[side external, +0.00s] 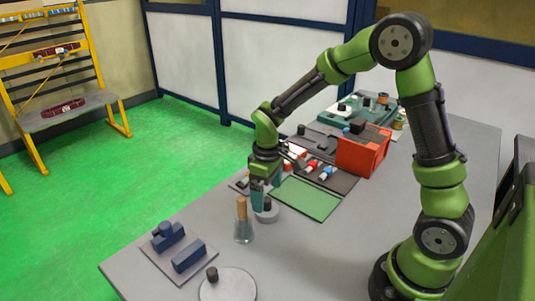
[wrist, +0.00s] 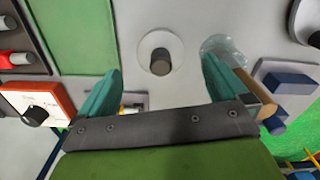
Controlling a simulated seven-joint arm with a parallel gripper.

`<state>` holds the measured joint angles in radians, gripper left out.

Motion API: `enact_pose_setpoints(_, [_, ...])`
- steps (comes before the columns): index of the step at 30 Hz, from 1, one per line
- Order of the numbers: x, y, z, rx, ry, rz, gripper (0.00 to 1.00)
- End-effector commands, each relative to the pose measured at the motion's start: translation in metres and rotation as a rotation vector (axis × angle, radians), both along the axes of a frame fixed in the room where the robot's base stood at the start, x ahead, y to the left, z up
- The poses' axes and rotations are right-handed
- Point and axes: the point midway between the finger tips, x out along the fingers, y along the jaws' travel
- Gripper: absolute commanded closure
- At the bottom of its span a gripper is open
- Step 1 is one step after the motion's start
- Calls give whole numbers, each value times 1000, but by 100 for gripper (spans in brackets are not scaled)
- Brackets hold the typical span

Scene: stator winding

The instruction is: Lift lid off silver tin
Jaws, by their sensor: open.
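A low, round silver-grey tin (side external: 267,216) stands on the table below my gripper in the side view, with a dark knob on top. In the wrist view the tin (wrist: 146,46) is a pale disc with the dark knob (wrist: 160,62) near its middle. My gripper (side external: 258,194) points down with its teal fingers apart. In the wrist view one finger is on each side of the knob, with clear gaps. Nothing is between the fingers. Whether the fingertips are down at knob height is hard to tell. The lid's seam is not visible.
A glass flask (side external: 243,233) with a cork stands close beside the tin. A larger grey disc (side external: 235,290) with a knob lies at the front. Blue blocks (side external: 188,256) sit on a plate to the left. A green mat (side external: 308,199) and red box (side external: 360,152) lie behind.

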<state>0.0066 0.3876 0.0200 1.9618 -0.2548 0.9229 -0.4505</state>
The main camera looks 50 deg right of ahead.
Motion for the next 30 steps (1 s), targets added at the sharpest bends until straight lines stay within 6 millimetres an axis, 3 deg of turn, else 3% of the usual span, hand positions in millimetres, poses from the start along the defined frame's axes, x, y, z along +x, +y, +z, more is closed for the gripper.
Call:
enact_pose_setpoints(7, [1, 1, -36, 0, 3, 0, 0])
enact_pose_setpoints(16, [2, 1, -40, 0, 0, -1, 0])
enact_pose_setpoints(27, [2, 1, -39, 0, 0, -1, 57])
enact_pose_setpoints(30, [2, 1, -39, 0, 0, -1, 60])
